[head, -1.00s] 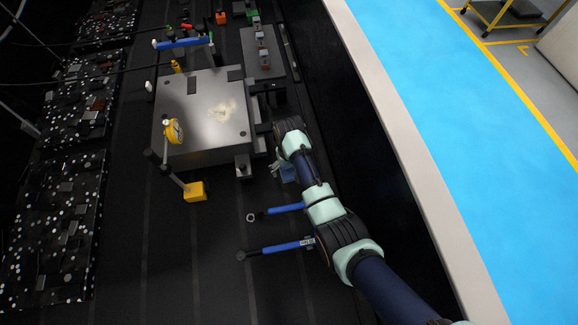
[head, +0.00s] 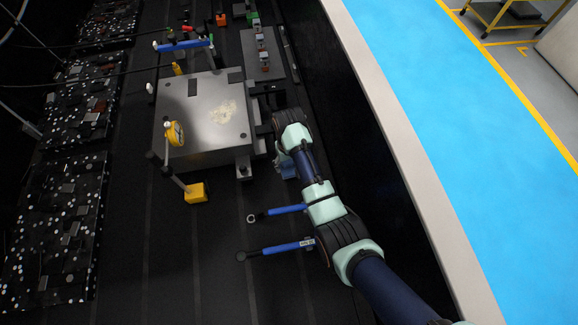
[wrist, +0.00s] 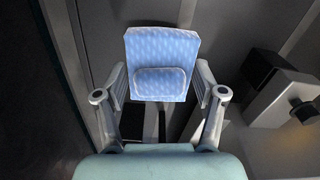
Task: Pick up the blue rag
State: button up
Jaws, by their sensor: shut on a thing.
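The blue rag (wrist: 162,62) is pale blue with a fine light pattern and a folded, squarish shape. In the wrist view it sits between the two fingers of my gripper (wrist: 161,85), which is shut on it from both sides. In the head view my arm hides most of my gripper. A small patch of the blue rag (head: 287,170) shows there beside my wrist, right of the metal block. I cannot tell whether the rag touches the surface below.
A large metal block (head: 205,115) stands left of my wrist. A dial gauge on a yellow base (head: 196,192) is in front of it. Two blue-handled wrenches (head: 288,247) lie beside my forearm. Dark surface at front left is clear.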

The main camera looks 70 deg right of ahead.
notch_tip(320, 180, up, 16)
jog(key=p, duration=0.6)
jog(key=shift+f, duration=0.25)
